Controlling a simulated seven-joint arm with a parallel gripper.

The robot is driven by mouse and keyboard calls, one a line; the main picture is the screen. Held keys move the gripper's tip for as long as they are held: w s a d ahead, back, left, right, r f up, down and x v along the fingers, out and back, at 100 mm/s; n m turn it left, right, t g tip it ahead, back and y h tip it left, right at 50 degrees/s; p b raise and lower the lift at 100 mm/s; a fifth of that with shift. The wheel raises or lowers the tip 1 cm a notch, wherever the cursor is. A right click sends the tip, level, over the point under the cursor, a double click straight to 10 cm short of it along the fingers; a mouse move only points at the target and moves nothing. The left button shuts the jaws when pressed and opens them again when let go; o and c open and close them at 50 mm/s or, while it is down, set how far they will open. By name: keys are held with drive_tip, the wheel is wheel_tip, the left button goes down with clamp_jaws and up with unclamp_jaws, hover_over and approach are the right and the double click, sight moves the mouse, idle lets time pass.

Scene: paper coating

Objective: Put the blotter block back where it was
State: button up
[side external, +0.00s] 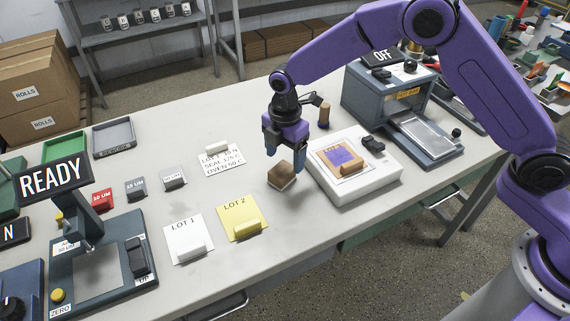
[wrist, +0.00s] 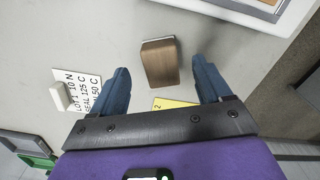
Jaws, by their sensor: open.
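The blotter block (side external: 282,176), a brown wooden block, is on the grey bench top just left of the white coating plate (side external: 374,188). It also shows in the wrist view (wrist: 160,63), where a pale edge shows at its far end. My gripper (side external: 285,156) is open and low over the block. In the wrist view, my gripper's blue fingers (wrist: 163,72) are spread on either side of the block, with a gap on each side. I cannot tell how the block's underside meets the bench.
A sheet with a purple patch (side external: 339,156) and a tan piece lies on the white plate. A grey oven (side external: 385,98) stands behind, its sign reading OFF. White LOT 1 (side external: 188,238) and yellow LOT 2 (side external: 240,218) sheets lie in front left. Bare bench surrounds the block.

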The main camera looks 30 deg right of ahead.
sight(285, 167)
wheel_tip(285, 167, up, 8)
drive_tip(key=shift+f, duration=0.15)
drive_tip(key=shift+s, duration=0.1)
drive_tip(key=s+d+r+m, duration=0.2)
drive_tip(key=s+d, duration=0.5)
drive_tip(key=s, duration=0.4)
drive_tip(key=s+d+r+m, duration=0.2)
drive_tip(key=s+d+m, duration=0.2)
drive_tip(key=s+d, duration=0.3)
drive_tip(key=s+d+r+m, duration=0.2)
drive_tip(key=s+d, duration=0.6)
drive_tip(key=s, duration=0.7)
drive_tip(key=shift+s+m, duration=0.25)
drive_tip(key=shift+m, duration=0.65)
